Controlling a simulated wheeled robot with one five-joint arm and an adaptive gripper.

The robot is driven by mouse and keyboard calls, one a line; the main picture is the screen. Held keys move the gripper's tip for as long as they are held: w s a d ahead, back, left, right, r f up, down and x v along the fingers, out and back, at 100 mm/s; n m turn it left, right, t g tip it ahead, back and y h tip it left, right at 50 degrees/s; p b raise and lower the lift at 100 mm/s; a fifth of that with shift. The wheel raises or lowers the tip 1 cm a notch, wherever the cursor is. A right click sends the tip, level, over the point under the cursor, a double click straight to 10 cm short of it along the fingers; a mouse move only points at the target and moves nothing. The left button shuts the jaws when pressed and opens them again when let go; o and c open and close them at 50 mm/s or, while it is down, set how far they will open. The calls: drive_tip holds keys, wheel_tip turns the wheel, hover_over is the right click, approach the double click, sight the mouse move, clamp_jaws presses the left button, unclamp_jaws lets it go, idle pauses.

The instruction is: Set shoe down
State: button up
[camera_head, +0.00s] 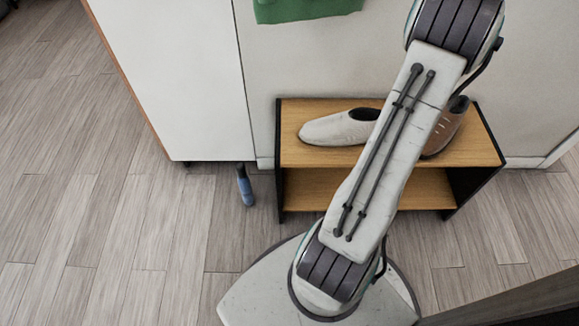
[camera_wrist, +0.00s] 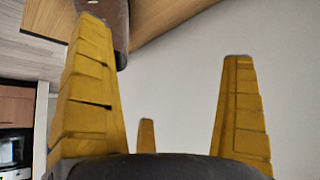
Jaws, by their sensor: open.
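A pale grey shoe (camera_head: 340,128) lies on the top board of a low wooden shoe rack (camera_head: 300,158) in the head view, its toe to the left. A brown shoe (camera_head: 447,128) lies to its right on the same board, partly hidden behind my arm. In the wrist view my gripper (camera_wrist: 163,40) has its yellow fingers spread apart with nothing between them. A brown shape (camera_wrist: 106,12), which looks like part of the brown shoe, shows at the top beside the left fingertip. I cannot tell whether they touch. The head view does not show the gripper.
The rack stands against a pale wall, with its lower board (camera_head: 310,190) empty where visible. A white cabinet (camera_head: 180,80) stands to the left. A small blue object (camera_head: 244,186) is on the floor beside it. A green cloth (camera_head: 305,8) hangs above. Floor at left is clear.

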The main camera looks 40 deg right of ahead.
drive_tip(key=w+a+r+n+t+y, duration=0.1)
drive_tip(key=w+a+r+n+y, duration=0.3)
drive_tip(key=w+a, duration=0.7)
drive_tip(key=a+r+n, duration=0.2)
drive_tip(key=a, duration=0.9)
drive_tip(key=a+r+n, duration=0.1)
drive_tip(key=a+r, duration=0.1)
drive_tip(key=a, duration=0.8)
drive_tip(key=s+a+n+y, duration=0.1)
drive_tip(key=s+a+n, duration=0.1)
drive_tip(key=s+a, duration=0.4)
drive_tip(key=s+a+n+g+y, duration=0.1)
drive_tip(key=s+a+n+y, duration=0.1)
drive_tip(key=s+a, duration=0.5)
drive_tip(key=a+n, duration=0.1)
drive_tip(key=a, duration=0.5)
drive_tip(key=shift+r+n+g, duration=0.3)
drive_tip(key=shift+r, duration=0.1)
drive_tip(key=shift+r, duration=0.1)
